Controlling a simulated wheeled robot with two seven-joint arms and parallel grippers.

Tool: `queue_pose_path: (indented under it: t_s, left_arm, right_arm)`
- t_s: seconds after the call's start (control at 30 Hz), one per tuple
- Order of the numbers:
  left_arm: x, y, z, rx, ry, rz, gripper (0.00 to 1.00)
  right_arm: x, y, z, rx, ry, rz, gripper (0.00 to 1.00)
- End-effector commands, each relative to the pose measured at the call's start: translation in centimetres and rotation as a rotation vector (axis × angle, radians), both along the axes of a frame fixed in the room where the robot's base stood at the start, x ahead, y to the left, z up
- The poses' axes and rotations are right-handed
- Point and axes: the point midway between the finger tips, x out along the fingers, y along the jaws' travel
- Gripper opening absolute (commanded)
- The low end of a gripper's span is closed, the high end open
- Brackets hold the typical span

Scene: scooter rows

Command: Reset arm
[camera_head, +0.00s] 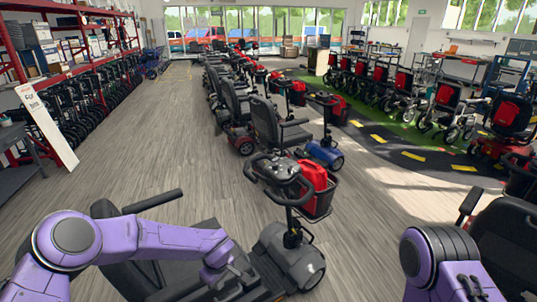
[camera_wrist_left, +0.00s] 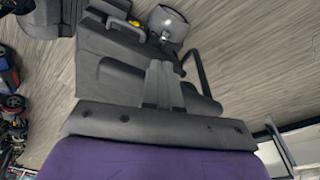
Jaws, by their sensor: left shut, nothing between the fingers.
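My left arm comes in from the left in the head view and bends across the near scooter. Its gripper (camera_head: 243,277) is low over that scooter's dark deck, small and partly lost against the dark parts. In the left wrist view the two fingers of my left gripper (camera_wrist_left: 160,68) lie together, with nothing between them.
The near scooter (camera_head: 290,262) has a red basket bag (camera_head: 312,185) and stands close ahead. A row of scooters (camera_head: 235,100) runs to the windows. Another black seat (camera_head: 508,240) is close on the right. Shelves (camera_head: 70,70) line the left; the wooden floor (camera_head: 130,140) between is clear.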

Motion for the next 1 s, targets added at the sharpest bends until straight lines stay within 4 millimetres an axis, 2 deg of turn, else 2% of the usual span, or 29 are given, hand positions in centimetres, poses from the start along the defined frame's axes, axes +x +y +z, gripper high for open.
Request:
queue_pose_path:
  t_s: [0.17,0.33,0.53,0.67,0.77,0.8,0.9,1.0]
  left_arm:
    - [-0.3,0.3,-0.4,0.035,-0.036,0.088,0.0]
    - [-2.5,2.1,-2.1,0.128,-0.093,0.161,0.0]
    - [-7.7,5.3,-8.1,0.263,-0.204,0.164,0.0]
    - [-13.1,7.6,-14.0,0.308,-0.284,0.093,0.0]
    - [-18.9,9.4,-19.2,0.289,-0.312,-0.005,0.0]
    - [-21.4,10.1,-21.0,0.27,-0.306,-0.046,0.0]
    - [-27.4,11.7,-24.8,0.225,-0.252,-0.158,0.0]
    - [-32.2,13.4,-27.6,0.216,-0.166,-0.279,0.0]
  right_arm:
    - [0.0,0.0,0.0,-0.001,-0.001,0.0,0.43]
    - [0.0,0.0,-0.2,0.0,0.0,0.0,0.43]
    - [0.0,0.0,-3.1,0.0,0.0,0.0,0.43]
    - [0.0,0.0,-6.9,0.0,0.0,0.0,0.43]
    - [0.0,0.0,-10.9,0.0,0.0,0.0,0.43]
    - [0.1,0.0,-12.5,0.0,0.0,0.0,0.43]
    - [0.1,0.0,-16.5,0.0,0.0,0.0,0.43]
    - [0.1,0.0,-20.1,0.0,0.0,0.0,0.43]
